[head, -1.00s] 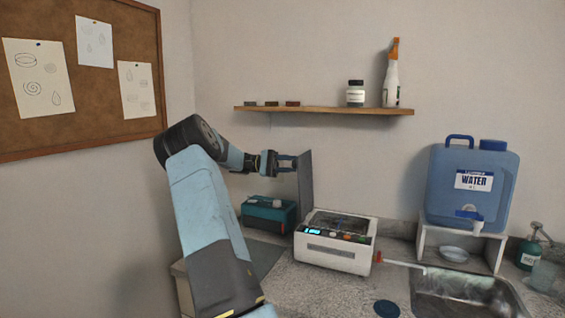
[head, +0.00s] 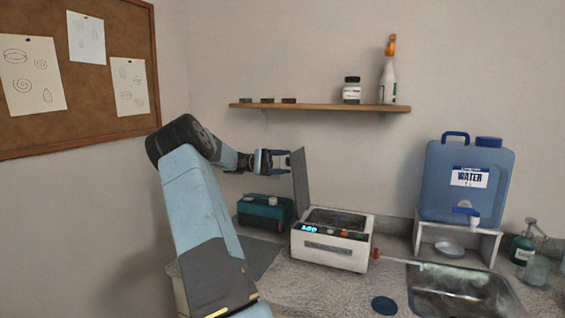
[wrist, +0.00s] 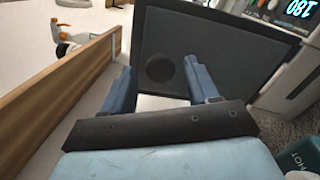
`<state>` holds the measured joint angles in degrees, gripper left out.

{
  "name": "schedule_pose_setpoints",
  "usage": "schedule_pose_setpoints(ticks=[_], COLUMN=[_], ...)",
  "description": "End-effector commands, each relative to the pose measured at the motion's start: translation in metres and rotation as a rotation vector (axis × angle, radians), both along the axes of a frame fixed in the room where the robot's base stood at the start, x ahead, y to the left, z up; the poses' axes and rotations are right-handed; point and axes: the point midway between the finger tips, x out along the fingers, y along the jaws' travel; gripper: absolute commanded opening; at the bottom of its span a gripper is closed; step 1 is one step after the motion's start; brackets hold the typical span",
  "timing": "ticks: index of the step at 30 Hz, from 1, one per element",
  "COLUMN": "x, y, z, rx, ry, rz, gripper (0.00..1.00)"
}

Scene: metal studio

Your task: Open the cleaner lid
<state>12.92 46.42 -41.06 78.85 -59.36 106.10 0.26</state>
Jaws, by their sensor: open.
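The cleaner (head: 333,240) is a white box with a lit blue display on the counter, and its dark basin is uncovered. Its grey lid (head: 300,180) stands nearly upright at the left side of the cleaner. My gripper (head: 288,162) is open beside the lid's upper left face. In the wrist view the lid (wrist: 215,50) fills the middle, with a round dark recess on its face. The two blue fingers of my gripper (wrist: 160,88) are spread apart in front of it, with nothing between them. I cannot tell whether a fingertip touches the lid.
A teal box (head: 264,212) stands left of the cleaner. A wooden shelf (head: 320,107) with a jar and spray bottle runs above; it also shows close by in the wrist view (wrist: 60,100). A water container (head: 465,180) and sink (head: 460,290) are at right.

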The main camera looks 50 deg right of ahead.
Motion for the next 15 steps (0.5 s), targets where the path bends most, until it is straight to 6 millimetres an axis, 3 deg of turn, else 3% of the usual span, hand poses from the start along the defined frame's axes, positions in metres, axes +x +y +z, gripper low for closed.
schedule_pose_setpoints(ticks=[8, 15], x=[0.017, 0.06], y=[0.005, 0.018], z=[-0.002, -0.009], rx=[0.0, -0.002], ry=[0.0, 0.001], rz=[0.002, 0.004], gripper=[0.6, 0.6])
